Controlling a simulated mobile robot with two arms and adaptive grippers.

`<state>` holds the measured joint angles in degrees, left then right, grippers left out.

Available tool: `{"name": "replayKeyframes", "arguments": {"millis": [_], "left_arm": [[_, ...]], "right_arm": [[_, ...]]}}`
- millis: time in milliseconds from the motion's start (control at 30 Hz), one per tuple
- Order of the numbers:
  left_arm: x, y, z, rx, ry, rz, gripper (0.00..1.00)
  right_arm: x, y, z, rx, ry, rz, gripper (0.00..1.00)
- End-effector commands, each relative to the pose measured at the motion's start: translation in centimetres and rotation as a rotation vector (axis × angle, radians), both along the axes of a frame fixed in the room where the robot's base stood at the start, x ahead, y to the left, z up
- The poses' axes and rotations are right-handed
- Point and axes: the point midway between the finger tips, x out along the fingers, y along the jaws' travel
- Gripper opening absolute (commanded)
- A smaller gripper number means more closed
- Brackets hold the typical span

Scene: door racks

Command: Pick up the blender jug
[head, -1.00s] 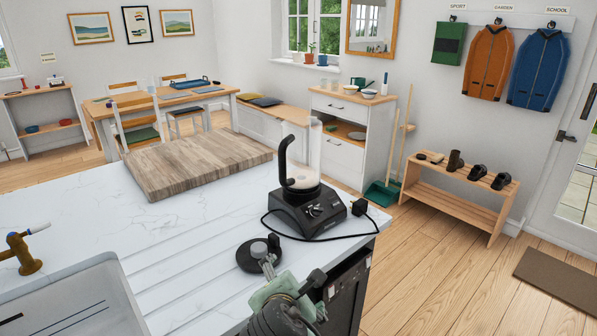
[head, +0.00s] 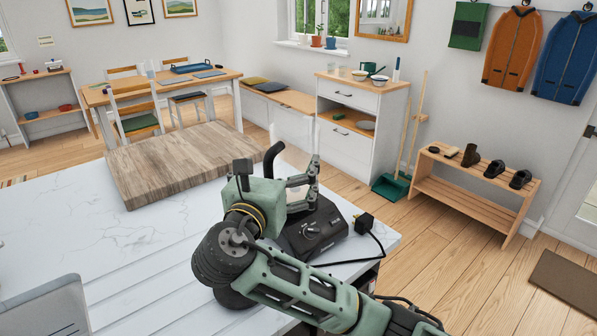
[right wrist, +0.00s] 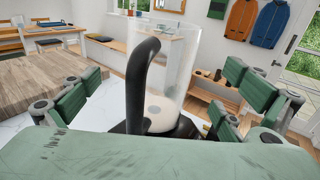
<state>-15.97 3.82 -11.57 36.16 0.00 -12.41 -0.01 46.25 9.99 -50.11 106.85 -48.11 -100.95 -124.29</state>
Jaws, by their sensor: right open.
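The blender jug (head: 292,135) is a clear, upright cylinder with a black curved handle (head: 271,160). It stands on the black blender base (head: 318,232) on the white counter. In the right wrist view the jug (right wrist: 176,75) is upright between the finger pads, its handle on the left and nearest the palm. My right gripper (head: 278,182) is open, with its fingers spread to either side of the jug's lower part. Gaps show between the pads and the jug. My arm hides part of the base and the jug's lower end. My left gripper is out of view.
A wooden board (head: 165,165) lies on the counter (head: 80,225) to the left of the blender. A black plug (head: 365,221) and its cord lie right of the base, near the counter's edge. A sink (head: 45,305) is at the lower left.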

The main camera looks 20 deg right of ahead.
Motion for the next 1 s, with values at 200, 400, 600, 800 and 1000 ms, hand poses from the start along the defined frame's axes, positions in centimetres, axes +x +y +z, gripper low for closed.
{"name": "replayKeyframes", "arguments": {"millis": [200, 400, 600, 800, 1000], "left_arm": [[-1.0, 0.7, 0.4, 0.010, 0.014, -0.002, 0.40], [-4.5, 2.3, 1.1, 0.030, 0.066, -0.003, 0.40], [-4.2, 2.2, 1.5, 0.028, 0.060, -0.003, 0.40], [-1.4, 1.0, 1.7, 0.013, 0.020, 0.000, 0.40], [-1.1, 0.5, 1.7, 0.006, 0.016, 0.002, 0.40]], "right_arm": [[1.8, -1.3, 0.2, -0.005, 0.000, -0.003, 1.00], [3.8, -3.0, 0.1, -0.004, 0.000, -0.003, 1.00], [5.9, -4.4, -0.2, -0.002, 0.000, -0.001, 1.00], [6.2, -4.6, -0.3, -0.001, 0.001, 0.001, 1.00], [6.2, -4.6, -0.3, -0.001, 0.001, 0.001, 0.90]]}}
